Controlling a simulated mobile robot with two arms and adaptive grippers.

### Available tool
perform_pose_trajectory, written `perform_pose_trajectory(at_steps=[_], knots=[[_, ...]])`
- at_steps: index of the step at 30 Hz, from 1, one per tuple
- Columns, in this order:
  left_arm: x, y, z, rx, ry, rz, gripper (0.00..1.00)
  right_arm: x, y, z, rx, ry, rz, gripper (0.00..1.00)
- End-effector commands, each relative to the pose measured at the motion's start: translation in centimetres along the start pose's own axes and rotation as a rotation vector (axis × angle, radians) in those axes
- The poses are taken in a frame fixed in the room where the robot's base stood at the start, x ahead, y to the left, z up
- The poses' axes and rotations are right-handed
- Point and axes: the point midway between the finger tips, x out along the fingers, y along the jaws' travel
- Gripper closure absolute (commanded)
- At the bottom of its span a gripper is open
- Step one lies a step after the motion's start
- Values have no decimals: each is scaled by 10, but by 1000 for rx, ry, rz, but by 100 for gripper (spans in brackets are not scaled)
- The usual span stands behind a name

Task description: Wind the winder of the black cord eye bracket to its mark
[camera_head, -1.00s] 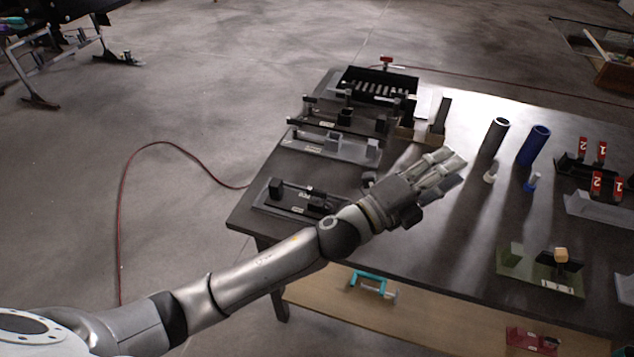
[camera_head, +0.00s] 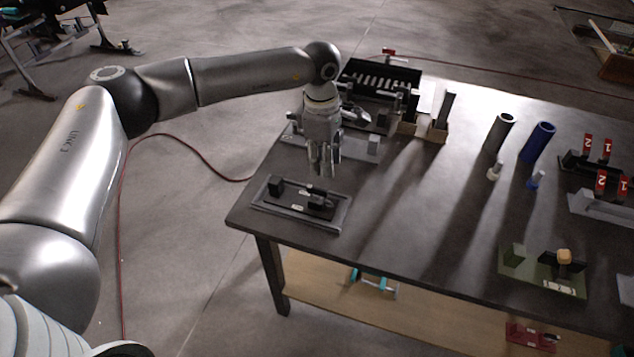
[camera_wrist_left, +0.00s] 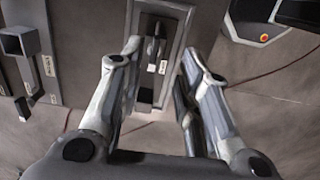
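A black bracket fixture (camera_head: 302,198) with an upright block and a low bar lies on a grey plate at the table's left front corner. It looks like the black cord eye bracket, but its winder and mark are too small to make out. My left gripper (camera_head: 323,172) points down just above the fixture's far side. In the left wrist view the gripper (camera_wrist_left: 158,62) has its fingers apart, with the fixture's black part (camera_wrist_left: 150,48) and a white label below and between them. I see no contact. My right gripper is not in view.
Behind the gripper stand another grey-plated fixture (camera_head: 366,145) and a black slotted rack (camera_head: 385,78). Black and blue tubes (camera_head: 536,144) stand at the right, and a green fixture (camera_head: 541,273) sits front right. The middle of the table (camera_head: 410,200) is clear.

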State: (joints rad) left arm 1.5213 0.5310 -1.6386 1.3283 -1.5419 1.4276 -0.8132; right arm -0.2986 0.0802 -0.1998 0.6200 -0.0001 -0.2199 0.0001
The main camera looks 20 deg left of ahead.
Motion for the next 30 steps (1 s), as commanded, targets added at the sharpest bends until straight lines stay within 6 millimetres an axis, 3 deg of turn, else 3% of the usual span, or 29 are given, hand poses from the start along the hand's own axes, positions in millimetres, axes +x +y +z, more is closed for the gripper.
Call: perform_pose_trajectory(at_steps=[2, 5, 21, 30], knots=[[-7, 3, -16, -1, 50, 3, 69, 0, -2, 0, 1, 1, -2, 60], [-6, 4, -22, -2, 71, 1, 69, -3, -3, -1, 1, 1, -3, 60], [82, 4, -26, -3, 65, 0, 69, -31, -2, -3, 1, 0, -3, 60], [99, 4, -27, -2, 65, 2, 69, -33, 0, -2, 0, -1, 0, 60]])
